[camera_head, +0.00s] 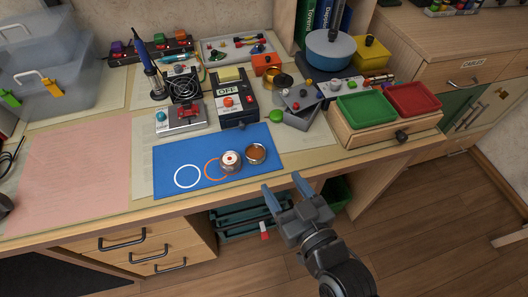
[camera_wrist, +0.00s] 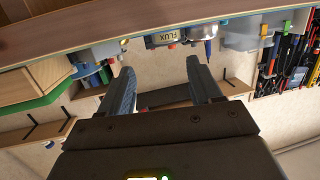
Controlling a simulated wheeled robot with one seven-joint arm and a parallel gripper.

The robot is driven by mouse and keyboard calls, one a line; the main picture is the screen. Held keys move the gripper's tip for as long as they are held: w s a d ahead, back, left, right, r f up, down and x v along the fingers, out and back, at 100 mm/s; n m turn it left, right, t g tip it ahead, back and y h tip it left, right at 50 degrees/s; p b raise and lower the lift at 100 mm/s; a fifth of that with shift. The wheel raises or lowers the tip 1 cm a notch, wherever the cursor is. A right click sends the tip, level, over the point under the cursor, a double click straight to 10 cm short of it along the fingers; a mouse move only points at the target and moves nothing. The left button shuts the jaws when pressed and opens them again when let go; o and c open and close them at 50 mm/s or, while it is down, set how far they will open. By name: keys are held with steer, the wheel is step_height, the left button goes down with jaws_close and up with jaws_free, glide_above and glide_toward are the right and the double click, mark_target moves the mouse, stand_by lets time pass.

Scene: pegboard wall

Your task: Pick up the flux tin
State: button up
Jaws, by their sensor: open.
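The flux tin, apparently the round tin with an amber-brown top (camera_head: 256,152), stands upright at the right of the blue mat (camera_head: 165,158). In the wrist view a white label reading FLUX (camera_wrist: 166,66) shows ahead, between and beyond my fingers. My gripper (camera_head: 286,186) is open and empty, in front of the desk's edge, to the right of and nearer than the tin. It does not touch the tin. Its two fingers also show in the wrist view (camera_wrist: 165,84), well apart.
A small round white-and-red item (camera_head: 230,161) stands close left of the tin, by an orange ring. A white ring (camera_head: 187,176) marks the mat farther left. Behind are a black device (camera_head: 236,108) and a grey box (camera_head: 298,118). A wooden drawer box (camera_head: 385,133) stands at right.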

mark_target(259, 159)
steer(key=shift+w+a+f+y, duration=0.1)
steer(key=shift+w+a+y, duration=0.2)
steer(key=shift+w+a, duration=0.85)
steer(key=shift+x, duration=1.2)
steer(key=shift+f+x, duration=0.1)
steer(key=shift+x, duration=1.25)
steer(key=shift+f+x, duration=0.15)
steer(key=shift+x, duration=1.25)
steer(key=shift+d, duration=0.1)
steer(key=c, duration=0.7)
steer(key=shift+c, duration=0.6)
steer(key=shift+p, duration=0.3)
